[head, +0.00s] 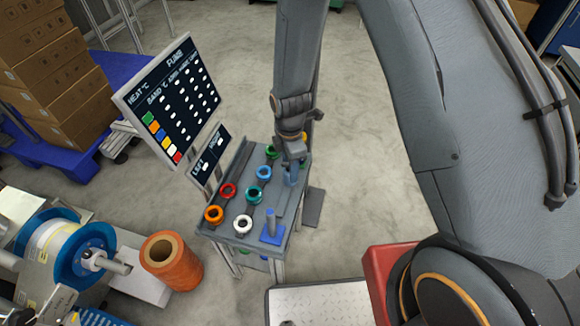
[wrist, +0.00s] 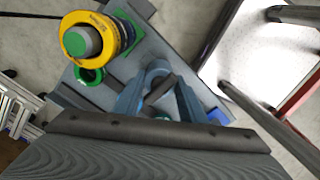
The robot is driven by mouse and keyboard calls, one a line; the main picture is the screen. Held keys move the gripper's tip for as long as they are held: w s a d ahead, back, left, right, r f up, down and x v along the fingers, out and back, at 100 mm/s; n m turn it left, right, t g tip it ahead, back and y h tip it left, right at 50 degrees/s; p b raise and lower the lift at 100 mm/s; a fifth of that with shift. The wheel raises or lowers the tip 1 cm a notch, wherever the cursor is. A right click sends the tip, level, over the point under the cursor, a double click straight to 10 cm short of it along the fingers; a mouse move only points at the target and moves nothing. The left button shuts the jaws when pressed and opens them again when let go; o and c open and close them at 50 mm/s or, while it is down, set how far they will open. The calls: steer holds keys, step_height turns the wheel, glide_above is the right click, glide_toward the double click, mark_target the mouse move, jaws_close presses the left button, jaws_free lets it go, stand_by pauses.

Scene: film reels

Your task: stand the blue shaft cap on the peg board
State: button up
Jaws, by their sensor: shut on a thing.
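My gripper (head: 292,168) is shut, low over the right back part of the grey peg board (head: 222,230). Between its fingers is a blue piece, which I take to be the blue shaft cap (head: 291,178); its lower end and contact with the board are unclear. In the wrist view, the blue-grey fingers (wrist: 160,98) hide much of it. A light-blue ring (head: 264,172) sits on the board left of my gripper. A blue post on a square blue base (head: 271,237) stands at the board's front right; a blue base also shows in the wrist view (wrist: 217,116).
Red (head: 227,191), orange (head: 213,214), white (head: 243,224) and teal (head: 253,195) rings occupy the board's left and middle. A yellow ring (wrist: 75,44) surrounds a green post. A sign panel (head: 176,100) stands behind left. An orange roll (head: 171,262) stands at front left.

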steer(key=shift+f, duration=0.1)
steer(key=o, duration=1.2)
step_height(320, 180, up, 12)
steer(key=s+d+r+m, duration=1.2)
steer(key=s+d+m, duration=0.3)
steer(key=m, duration=0.7)
steer(key=shift+d+r+b, duration=0.35)
steer(key=shift+d+r, duration=0.05)
steer(key=shift+d, duration=0.55)
steer(key=shift+s, duration=0.1)
